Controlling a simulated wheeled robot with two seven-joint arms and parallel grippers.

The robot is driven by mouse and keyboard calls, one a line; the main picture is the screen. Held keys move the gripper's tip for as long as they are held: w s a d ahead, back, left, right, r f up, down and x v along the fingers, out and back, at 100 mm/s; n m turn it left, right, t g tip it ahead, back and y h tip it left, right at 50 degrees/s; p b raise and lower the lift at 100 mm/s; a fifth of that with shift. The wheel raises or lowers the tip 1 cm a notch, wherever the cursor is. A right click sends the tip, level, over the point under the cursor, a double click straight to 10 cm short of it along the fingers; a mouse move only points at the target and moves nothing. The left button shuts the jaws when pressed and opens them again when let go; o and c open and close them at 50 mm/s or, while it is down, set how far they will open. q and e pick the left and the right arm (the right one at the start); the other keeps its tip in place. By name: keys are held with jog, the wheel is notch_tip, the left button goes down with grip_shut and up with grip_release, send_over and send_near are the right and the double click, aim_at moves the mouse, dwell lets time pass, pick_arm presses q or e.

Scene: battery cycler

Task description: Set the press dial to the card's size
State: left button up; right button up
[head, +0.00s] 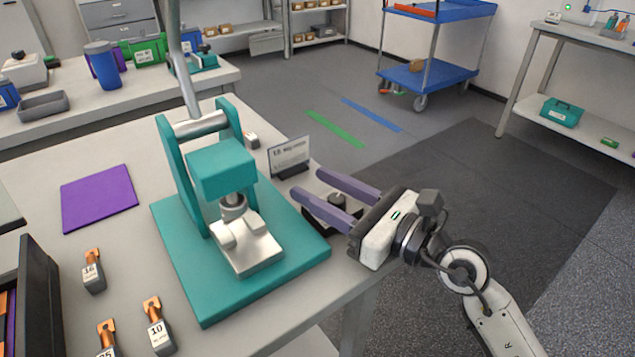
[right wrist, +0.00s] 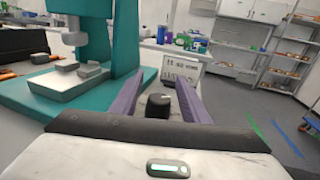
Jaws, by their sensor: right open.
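The teal press (head: 221,168) stands on its teal base on the table. The dial (head: 338,201) is a black knob on a dark round base at the table's right edge; it also shows in the right wrist view (right wrist: 158,105). The card (head: 289,156) stands upright in a dark holder behind the dial; its print is too small to read surely. My right gripper (head: 309,184) is open, its two purple fingers on either side of the knob with gaps, apparently not touching it. The dial's marks cannot be made out. My left gripper is not in view.
Several numbered blocks with copper-coloured tops, such as one marked 16 (head: 92,272) and one marked 10 (head: 158,333), stand left of the press. A purple mat (head: 98,198) lies at the left. A dark box (head: 40,290) is at the near left edge.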

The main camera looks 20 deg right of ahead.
jog(key=shift+w+a, duration=0.25)
jog(key=shift+w, duration=0.05)
